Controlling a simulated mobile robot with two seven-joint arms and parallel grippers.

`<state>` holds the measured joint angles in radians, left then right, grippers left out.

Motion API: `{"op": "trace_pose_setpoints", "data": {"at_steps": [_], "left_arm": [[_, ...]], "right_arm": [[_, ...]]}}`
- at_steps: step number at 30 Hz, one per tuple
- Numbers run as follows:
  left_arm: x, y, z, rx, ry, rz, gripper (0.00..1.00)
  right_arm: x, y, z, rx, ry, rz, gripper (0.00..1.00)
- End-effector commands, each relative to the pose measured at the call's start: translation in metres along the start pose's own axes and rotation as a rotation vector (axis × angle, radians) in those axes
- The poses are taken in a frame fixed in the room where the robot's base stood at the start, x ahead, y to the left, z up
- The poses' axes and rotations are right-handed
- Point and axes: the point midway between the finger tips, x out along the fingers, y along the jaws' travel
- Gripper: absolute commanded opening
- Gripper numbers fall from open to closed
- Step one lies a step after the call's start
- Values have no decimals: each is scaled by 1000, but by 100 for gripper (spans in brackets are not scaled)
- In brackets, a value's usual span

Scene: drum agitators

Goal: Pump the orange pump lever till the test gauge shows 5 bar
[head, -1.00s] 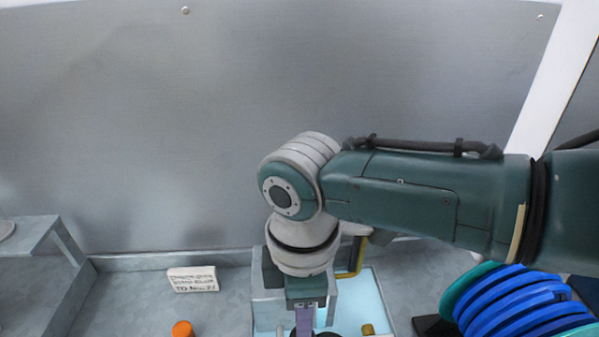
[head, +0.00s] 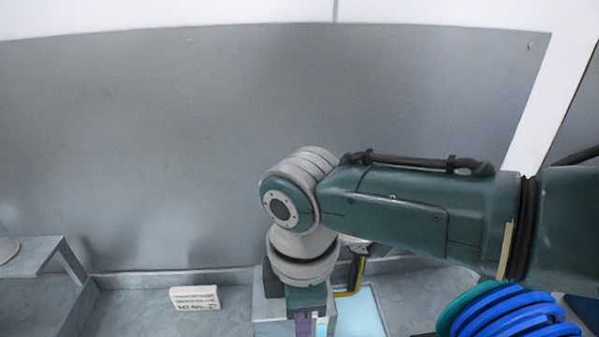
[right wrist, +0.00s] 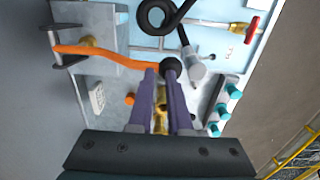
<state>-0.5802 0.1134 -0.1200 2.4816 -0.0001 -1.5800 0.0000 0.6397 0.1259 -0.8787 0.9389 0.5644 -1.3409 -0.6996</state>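The orange pump lever (right wrist: 108,52) shows in the right wrist view. It runs from a dark bracket at the left to a black ball knob (right wrist: 171,67) at its right end. My right gripper (right wrist: 160,73) has two purple fingers with a visible gap between them. Their tips are at the knob end of the lever. The knob lines up with the right-hand finger rather than the gap, and contact cannot be told. In the head view my right gripper (head: 306,326) points down at the bottom edge, its tips cut off. No readable gauge dial shows. My left gripper is out of view.
A black looped hose (right wrist: 157,16), a red valve handle (right wrist: 252,29) and several teal-capped items (right wrist: 226,104) surround the lever. In the head view, a white label block (head: 195,297) and a yellow bent bar (head: 355,277) stand near my arm. A blue coil (head: 510,315) is lower right.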

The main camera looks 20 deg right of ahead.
Motion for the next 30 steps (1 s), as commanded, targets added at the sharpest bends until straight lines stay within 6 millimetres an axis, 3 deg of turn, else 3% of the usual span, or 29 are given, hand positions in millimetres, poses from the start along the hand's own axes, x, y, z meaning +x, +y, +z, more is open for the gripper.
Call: {"op": "trace_pose_setpoints", "data": {"at_steps": [1, 5, 30], "left_arm": [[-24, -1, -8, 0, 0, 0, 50], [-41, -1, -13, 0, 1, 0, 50], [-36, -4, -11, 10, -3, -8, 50]], "right_arm": [[-26, 1, 0, 0, 0, -1, 18], [-46, 2, 0, 0, -1, -3, 18], [-41, 3, 0, 0, 0, -4, 18]]}}
